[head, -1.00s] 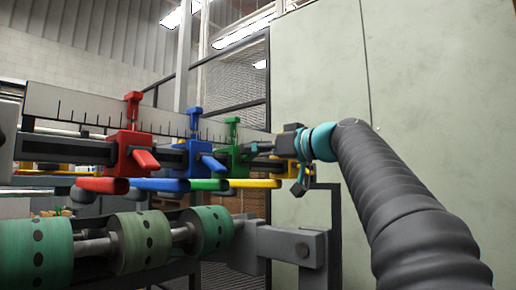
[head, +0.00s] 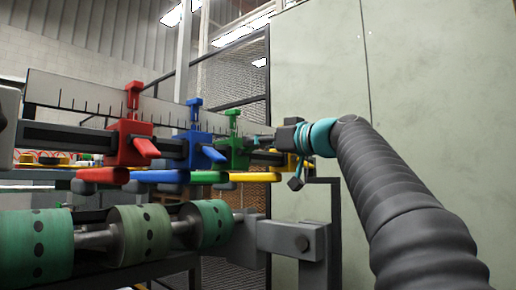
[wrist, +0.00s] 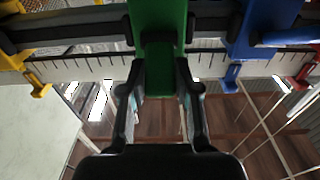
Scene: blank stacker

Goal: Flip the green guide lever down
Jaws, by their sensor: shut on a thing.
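The green guide (head: 236,150) sits on the rail between the blue guide (head: 205,147) and the yellow guide, which is partly hidden by my gripper (head: 270,140). In the wrist view, the green guide (wrist: 158,20) is straight ahead. Its green lever (wrist: 158,62) sticks out toward me between the two fingers of my gripper (wrist: 158,80). My gripper is shut on the lever. In the head view the lever is small and mostly hidden by my gripper, so its exact angle is hard to tell.
The red guide (head: 130,143) stands further left on the rail. A white ruler plate (head: 70,90) runs behind the guides. Coloured bars stick out below them, over green rollers (head: 140,240). A pale panel (head: 420,90) stands at the right.

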